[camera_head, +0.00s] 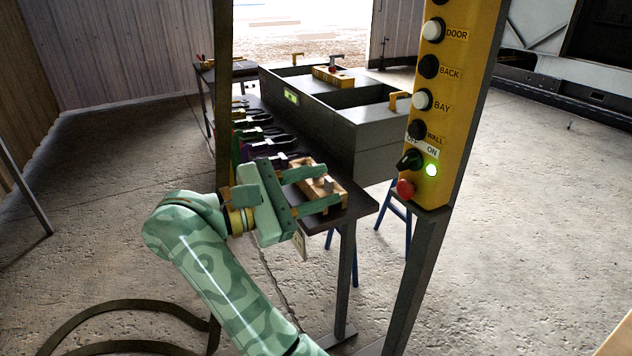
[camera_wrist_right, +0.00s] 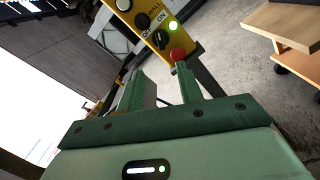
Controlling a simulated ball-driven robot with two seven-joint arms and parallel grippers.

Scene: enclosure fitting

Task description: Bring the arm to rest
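My right gripper (camera_head: 330,186) is at mid-picture in the head view, its arm rising from the bottom edge. Its two green fingers are spread apart. In the wrist view the gap between the right gripper's fingers (camera_wrist_right: 160,72) is empty. My left gripper is in neither view. The yellow control panel (camera_head: 452,95) stands to the right of the gripper, apart from it. Its rotary switch (camera_head: 409,160) sits by an OFF/ON label, with a lit green lamp (camera_head: 431,170) and a red button (camera_head: 405,188) near it.
Behind the gripper, a dark bench (camera_head: 362,206) holds a wooden box (camera_head: 327,181), a row of dark tools (camera_head: 262,134) and large grey open bins (camera_head: 372,133). A cable (camera_head: 130,305) lies at lower left. A wooden-topped table (camera_wrist_right: 285,22) shows in the wrist view.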

